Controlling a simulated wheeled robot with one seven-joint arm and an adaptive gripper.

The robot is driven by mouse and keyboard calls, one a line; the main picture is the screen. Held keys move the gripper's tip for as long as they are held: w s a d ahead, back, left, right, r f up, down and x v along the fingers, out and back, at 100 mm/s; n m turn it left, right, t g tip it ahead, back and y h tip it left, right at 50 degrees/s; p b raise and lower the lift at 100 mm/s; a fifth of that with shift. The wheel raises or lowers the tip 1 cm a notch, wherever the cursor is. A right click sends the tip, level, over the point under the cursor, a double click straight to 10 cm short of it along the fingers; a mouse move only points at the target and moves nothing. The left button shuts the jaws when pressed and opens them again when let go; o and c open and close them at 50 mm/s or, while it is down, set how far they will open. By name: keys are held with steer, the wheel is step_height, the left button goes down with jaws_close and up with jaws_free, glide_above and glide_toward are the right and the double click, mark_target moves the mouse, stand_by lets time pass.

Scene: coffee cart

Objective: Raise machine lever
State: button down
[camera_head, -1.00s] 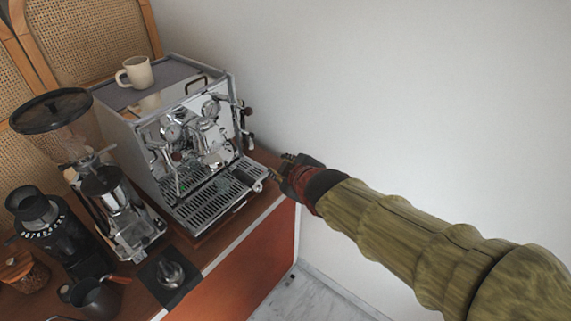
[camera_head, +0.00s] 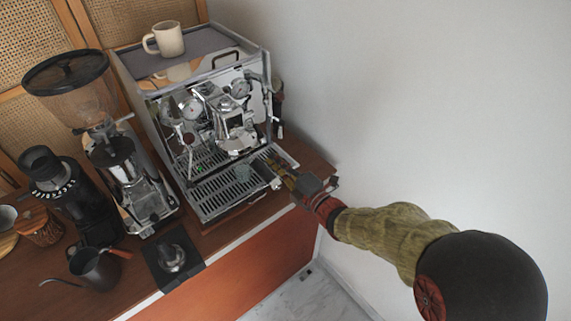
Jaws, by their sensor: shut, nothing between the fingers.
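The chrome espresso machine (camera_head: 225,110) stands on the brown cart against the wall. Its front carries gauges, a group head and a drip tray (camera_head: 222,190). A lever or knob with a dark handle (camera_head: 278,92) shows on its right front side; which part is the task's lever is hard to tell at this size. My gripper (camera_head: 273,168) is at the right front corner of the machine, just over the right end of the drip tray and below the dark handle. Its fingers look shut and empty; whether they touch the machine cannot be told.
A cream mug (camera_head: 165,40) stands on top of the machine. A grinder (camera_head: 125,160), a black grinder (camera_head: 65,195), a dark pitcher (camera_head: 95,268) and a tamper on a black mat (camera_head: 172,258) are to the left. A white wall (camera_head: 430,100) bounds the right.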

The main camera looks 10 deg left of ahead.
steer(key=x, duration=0.4)
steer(key=shift+w+a+f+b, duration=0.1)
steer(key=shift+w+a+b, duration=0.1)
steer(key=shift+b, duration=0.4)
